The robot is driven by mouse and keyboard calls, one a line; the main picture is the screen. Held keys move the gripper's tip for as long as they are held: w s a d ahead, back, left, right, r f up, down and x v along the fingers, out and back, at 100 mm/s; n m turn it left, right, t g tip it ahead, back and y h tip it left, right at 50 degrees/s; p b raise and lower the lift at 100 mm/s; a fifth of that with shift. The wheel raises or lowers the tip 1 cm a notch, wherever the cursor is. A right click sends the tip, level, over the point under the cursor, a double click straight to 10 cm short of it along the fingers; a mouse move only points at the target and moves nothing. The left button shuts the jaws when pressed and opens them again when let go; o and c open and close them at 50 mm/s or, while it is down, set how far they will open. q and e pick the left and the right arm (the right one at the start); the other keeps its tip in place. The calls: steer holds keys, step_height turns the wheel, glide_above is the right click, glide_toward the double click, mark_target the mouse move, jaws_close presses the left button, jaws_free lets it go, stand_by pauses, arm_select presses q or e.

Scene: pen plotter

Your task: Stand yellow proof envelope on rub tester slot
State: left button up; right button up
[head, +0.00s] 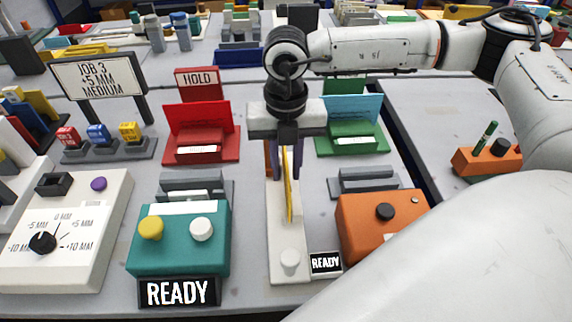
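The yellow proof envelope (288,200) shows nearly edge-on in the head view, upright over the long white device with a round white knob, which looks like the rub tester (287,240). Its lower edge meets or overlaps the white surface; I cannot tell whether it sits in a slot. My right gripper (287,176) points straight down above the device. Its two dark fingers stand on either side of the envelope's upper part, with a narrow gap seemingly visible on each side. The envelope's top is partly hidden by the gripper. My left gripper is out of view.
A teal box (180,245) with a READY sign (178,292) stands left, an orange box (372,225) right. A small READY sign (326,262) adjoins the tester. Red (203,145) and green (350,138) holders stand behind. My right arm covers the lower right.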

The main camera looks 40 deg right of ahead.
step_height(320, 180, up, 12)
steer(key=shift+f, duration=0.2)
steer(key=shift+r, duration=0.35)
